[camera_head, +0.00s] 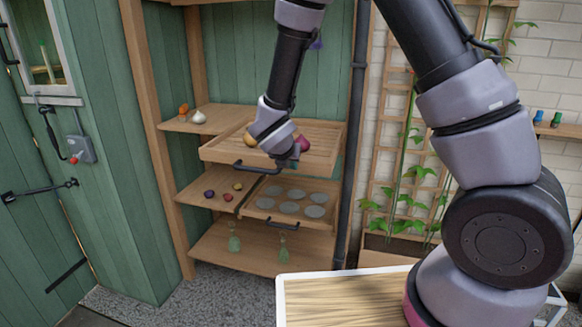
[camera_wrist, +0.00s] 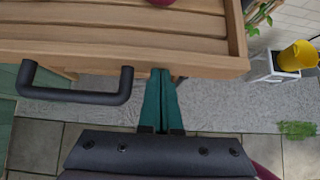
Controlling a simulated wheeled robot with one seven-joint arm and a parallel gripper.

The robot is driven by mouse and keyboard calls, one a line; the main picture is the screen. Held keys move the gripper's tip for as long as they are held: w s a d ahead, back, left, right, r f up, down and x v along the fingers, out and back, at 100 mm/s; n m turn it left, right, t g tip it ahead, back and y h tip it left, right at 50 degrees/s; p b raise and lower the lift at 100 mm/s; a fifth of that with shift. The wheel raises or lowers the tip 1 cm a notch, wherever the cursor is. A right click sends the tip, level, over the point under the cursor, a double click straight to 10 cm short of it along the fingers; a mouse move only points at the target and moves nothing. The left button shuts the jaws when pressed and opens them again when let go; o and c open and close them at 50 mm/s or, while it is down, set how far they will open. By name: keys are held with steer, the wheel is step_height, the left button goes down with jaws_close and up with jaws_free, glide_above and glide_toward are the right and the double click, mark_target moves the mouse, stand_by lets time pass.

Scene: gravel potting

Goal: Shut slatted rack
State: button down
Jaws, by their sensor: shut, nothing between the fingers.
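The slatted rack (camera_head: 222,150) is a wooden pull-out tray in the shelf unit, and it sticks out past the shelf front. Onions or similar bulbs lie on it, partly hidden by my arm. Its dark bar handle (camera_head: 250,169) is on the front edge. In the wrist view the rack's slats (camera_wrist: 110,28) fill the top, with the handle (camera_wrist: 75,97) at left. My gripper (camera_wrist: 160,75) is shut and empty, its green fingertips at the rack's front edge, right of the handle. I cannot tell whether they touch. In the head view my gripper (camera_head: 296,152) is partly hidden by the wrist.
Below is another pull-out tray (camera_head: 262,203) with several grey discs and its own handle (camera_head: 283,223). A pale-topped table (camera_head: 340,300) stands in front at the bottom. A dark pipe (camera_head: 353,150) runs up the right side. A yellow bucket (camera_wrist: 298,56) shows in the wrist view.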

mark_target(311, 141)
steer(key=w+d, duration=0.2)
steer(key=w, duration=0.5)
steer(key=w+d, duration=0.3)
steer(key=w, duration=0.4)
steer(key=w+d, duration=0.2)
steer(key=w, duration=0.5)
steer(key=shift+d, duration=0.35)
steer(key=shift+w+d, duration=0.2)
steer(key=shift+w, duration=0.4)
steer(key=shift+w+d+r, duration=0.1)
steer(key=shift+w+r, duration=0.05)
